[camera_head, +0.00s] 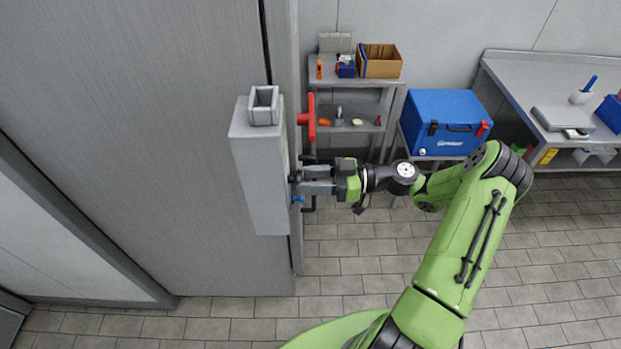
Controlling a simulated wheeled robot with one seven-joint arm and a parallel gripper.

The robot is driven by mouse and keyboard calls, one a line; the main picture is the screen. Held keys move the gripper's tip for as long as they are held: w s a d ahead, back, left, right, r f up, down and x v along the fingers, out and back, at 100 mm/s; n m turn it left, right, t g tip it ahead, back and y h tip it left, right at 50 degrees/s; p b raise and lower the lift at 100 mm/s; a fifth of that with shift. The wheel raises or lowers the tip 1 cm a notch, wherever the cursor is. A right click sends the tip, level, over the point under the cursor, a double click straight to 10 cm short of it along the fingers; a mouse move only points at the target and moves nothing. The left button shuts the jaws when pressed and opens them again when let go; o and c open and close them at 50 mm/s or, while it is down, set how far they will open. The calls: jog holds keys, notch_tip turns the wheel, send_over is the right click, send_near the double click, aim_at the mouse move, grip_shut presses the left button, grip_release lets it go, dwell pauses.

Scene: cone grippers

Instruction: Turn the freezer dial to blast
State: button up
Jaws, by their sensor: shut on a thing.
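A tall grey control box (262,170) is mounted on the large grey freezer front, left of centre. My gripper (302,182) reaches in from the right and its fingertips are at the box's right face. It is shut on a small dark part there, which appears to be the freezer dial; the fingers mostly hide it. The dial's markings and its setting cannot be read from this angle. A red handle (308,118) sticks out above my gripper, and a small blue knob (298,199) shows just below it.
Behind stands a grey shelf (345,90) with a cardboard box (380,61) on top. A blue cooler (446,122) is to its right, and a metal workbench (545,95) is at the far right. The tiled floor below the arm is clear.

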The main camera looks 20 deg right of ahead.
jog(key=m+p, duration=0.1)
jog(key=m, duration=0.9)
jog(key=shift+s+r+m+p, duration=0.1)
jog(key=shift+m+p, duration=0.3)
dwell(0.4)
jog(key=o, duration=1.1)
jog(key=shift+c, duration=0.2)
jog(key=shift+d, duration=0.1)
jog(key=b+v, duration=0.2)
jog(key=v, duration=1.3)
jog(key=shift+d, duration=0.3)
jog(key=shift+s, duration=0.1)
